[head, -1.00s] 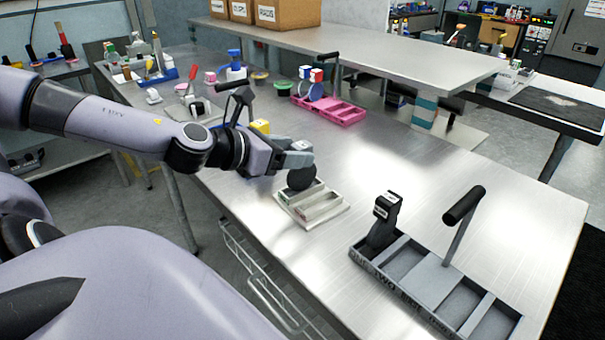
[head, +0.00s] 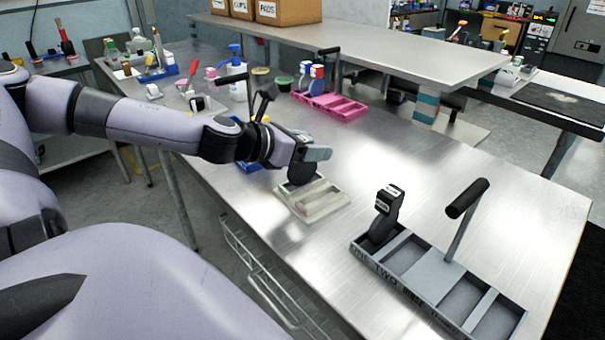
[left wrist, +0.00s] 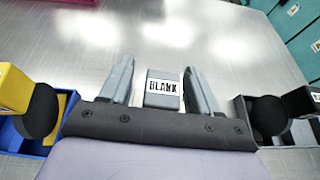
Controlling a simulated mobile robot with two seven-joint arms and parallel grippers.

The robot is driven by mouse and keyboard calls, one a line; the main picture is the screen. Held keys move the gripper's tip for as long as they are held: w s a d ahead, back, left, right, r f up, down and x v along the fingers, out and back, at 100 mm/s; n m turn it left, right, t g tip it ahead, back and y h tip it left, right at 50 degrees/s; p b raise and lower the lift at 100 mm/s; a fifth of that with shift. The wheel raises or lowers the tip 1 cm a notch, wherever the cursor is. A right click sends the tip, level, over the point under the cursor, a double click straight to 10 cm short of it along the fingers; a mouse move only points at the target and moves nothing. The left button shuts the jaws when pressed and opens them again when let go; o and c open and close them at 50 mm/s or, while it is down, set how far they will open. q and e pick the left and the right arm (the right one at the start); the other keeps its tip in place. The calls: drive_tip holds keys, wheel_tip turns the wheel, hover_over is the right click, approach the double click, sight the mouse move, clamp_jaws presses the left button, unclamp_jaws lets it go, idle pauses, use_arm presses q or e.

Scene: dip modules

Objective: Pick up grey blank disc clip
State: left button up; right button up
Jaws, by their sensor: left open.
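The grey blank disc clip (left wrist: 162,90), with a white "BLANK" label, sits between the two fingers of my left gripper in the left wrist view. There is a visible gap on each side of it. In the head view my left gripper (head: 309,147) is open above the beige tray (head: 330,207). It hides most of the clip there; the clip's dark disc (head: 302,174) shows below the fingers, at the tray's far end. My right gripper is not in view.
A grey tray (head: 420,290) with a black clip (head: 385,215) and an upright handle stands front right. A blue tray (left wrist: 12,138) with a yellow clip (left wrist: 14,88) is on the other side. A pink tray (head: 345,108) stands behind. The table's right part is clear.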

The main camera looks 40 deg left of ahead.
use_arm(q)
drive_tip(key=shift+w, duration=0.1)
clamp_jaws()
idle(0.3)
